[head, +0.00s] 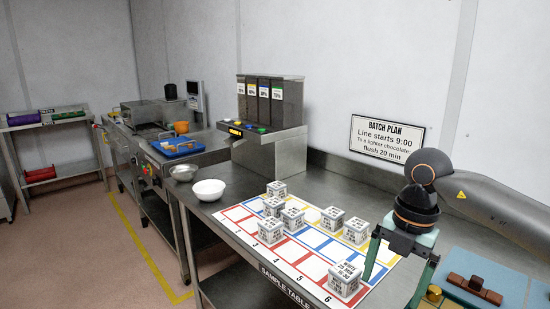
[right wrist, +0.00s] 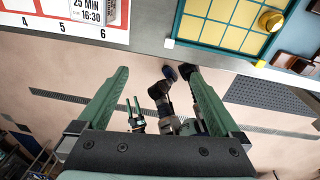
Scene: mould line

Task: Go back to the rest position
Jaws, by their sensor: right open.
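My right gripper (head: 396,288) is at the lower right in the head view, over the front edge of the sample table. Its two green fingers are apart. In the right wrist view my right gripper (right wrist: 157,76) has nothing between its fingertips, with floor showing behind. Small dark green prongs, apparently my left gripper (right wrist: 135,112), show far off in that view, too small to judge. No left arm shows in the head view.
The sample table (head: 228,233) holds a numbered mat (head: 310,237) with several white labelled cubes (head: 344,279), one close left of my right gripper. A white bowl (head: 208,190) stands at the left. A blue tray (head: 490,270) with brown pieces lies right.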

